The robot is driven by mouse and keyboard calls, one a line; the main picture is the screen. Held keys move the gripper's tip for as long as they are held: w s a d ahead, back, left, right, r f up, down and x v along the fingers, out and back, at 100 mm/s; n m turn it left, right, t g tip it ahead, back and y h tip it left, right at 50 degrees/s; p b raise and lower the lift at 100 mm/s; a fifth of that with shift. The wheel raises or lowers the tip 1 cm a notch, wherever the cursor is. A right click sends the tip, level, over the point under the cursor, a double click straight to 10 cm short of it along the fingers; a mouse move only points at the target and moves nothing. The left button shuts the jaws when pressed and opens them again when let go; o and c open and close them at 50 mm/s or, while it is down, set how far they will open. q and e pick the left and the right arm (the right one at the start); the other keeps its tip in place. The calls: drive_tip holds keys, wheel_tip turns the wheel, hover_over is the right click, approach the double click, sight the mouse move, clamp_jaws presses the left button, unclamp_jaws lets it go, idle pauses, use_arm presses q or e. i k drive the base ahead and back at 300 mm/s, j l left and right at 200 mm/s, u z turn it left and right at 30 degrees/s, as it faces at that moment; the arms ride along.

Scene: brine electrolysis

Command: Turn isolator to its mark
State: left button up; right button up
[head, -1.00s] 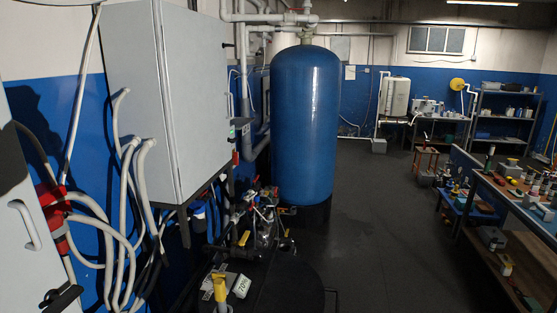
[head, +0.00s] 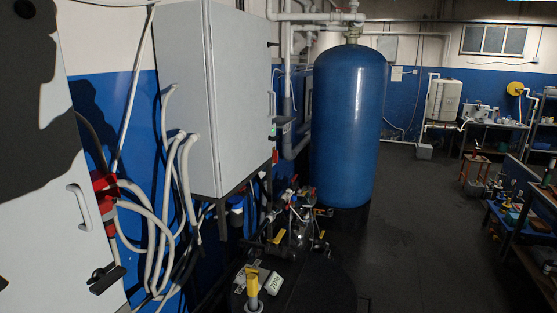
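A black handle-like part (head: 106,278) sits low on the pale cabinet door (head: 60,240) at the left edge of the head view. It may be the isolator, but I cannot tell for sure, and no mark can be made out beside it. A small black knob (head: 273,44) is on the side of the large grey wall cabinet (head: 215,100). Neither of my grippers shows in the head view. A dark shadow falls on the upper part of the pale door and on the wall.
Red connectors (head: 104,196) and looping white hoses (head: 160,215) hang between the cabinets. A black tank top (head: 310,285) with a yellow-handled part (head: 252,285) stands low in front. A tall blue tank (head: 348,125) is beyond.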

sight(275, 155)
drive_tip(key=i+l+z, duration=0.1)
drive_tip(key=i+z, duration=0.2)
drive_tip(key=i, duration=1.05)
drive_tip(key=i+l+u, duration=0.15)
drive_tip(key=i, duration=0.45)
drive_tip(key=i+l, duration=0.1)
drive_tip(key=i, duration=0.45)
drive_tip(key=i+l+u, duration=0.15)
drive_tip(key=i, duration=0.4)
drive_tip(key=i+l+u, duration=0.2)
drive_tip(key=i+u, duration=0.2)
drive_tip(key=i+l+u, duration=1)
drive_tip(key=l+u, duration=0.25)
